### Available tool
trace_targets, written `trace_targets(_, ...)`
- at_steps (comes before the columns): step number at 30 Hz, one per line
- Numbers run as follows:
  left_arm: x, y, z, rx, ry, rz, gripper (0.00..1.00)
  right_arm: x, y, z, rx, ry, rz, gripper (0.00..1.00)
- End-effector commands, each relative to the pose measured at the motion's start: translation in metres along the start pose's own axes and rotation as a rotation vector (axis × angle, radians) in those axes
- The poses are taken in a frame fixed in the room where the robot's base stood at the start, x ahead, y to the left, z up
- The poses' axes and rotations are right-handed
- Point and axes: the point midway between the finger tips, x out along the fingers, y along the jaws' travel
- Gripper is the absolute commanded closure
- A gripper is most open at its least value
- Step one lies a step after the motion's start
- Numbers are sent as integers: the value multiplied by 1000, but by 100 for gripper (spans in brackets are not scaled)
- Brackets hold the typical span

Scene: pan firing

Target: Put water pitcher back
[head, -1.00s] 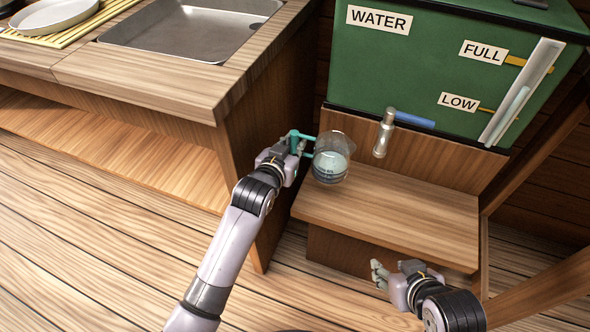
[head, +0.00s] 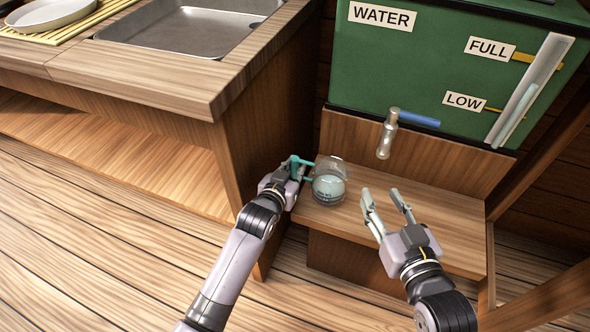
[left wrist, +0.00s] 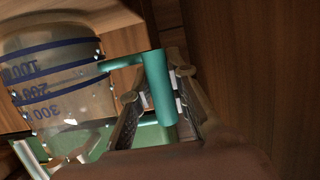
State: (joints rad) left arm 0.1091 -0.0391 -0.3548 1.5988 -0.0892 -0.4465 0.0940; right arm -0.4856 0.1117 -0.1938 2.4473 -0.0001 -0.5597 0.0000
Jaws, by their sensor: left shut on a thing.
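The water pitcher (head: 329,184) is a clear vessel with a teal handle and pale liquid inside. It is over the left part of the wooden shelf (head: 440,215) below the tank; I cannot tell whether it touches the shelf. My left gripper (head: 293,169) is shut on its teal handle. The left wrist view shows the handle (left wrist: 158,88) between the fingers, and the pitcher's wall (left wrist: 50,75) with blue measuring marks. My right gripper (head: 387,207) is open and empty over the shelf, to the right of the pitcher.
A green water tank (head: 420,75) with labels stands behind the shelf, its metal spout (head: 387,135) and blue lever (head: 418,118) above the shelf. A wooden counter (head: 150,85) with a sink (head: 180,35) is at the left. A wooden post is at the right.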

Motion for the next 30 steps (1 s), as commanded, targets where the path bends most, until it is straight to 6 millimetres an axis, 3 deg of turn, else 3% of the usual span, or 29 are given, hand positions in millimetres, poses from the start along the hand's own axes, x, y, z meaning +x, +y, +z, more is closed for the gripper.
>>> trace_targets(11,1,0,1,-2,4,1,100,0,0,-3,0,15,-1,61)
trace_targets(12,1,0,2,-1,0,0,81,0,0,-3,0,15,-1,61)
trace_targets(20,1,0,2,0,0,0,64,0,0,-3,0,14,0,61)
trace_targets(30,0,0,0,0,1,0,63,0,0,-3,0,11,0,61)
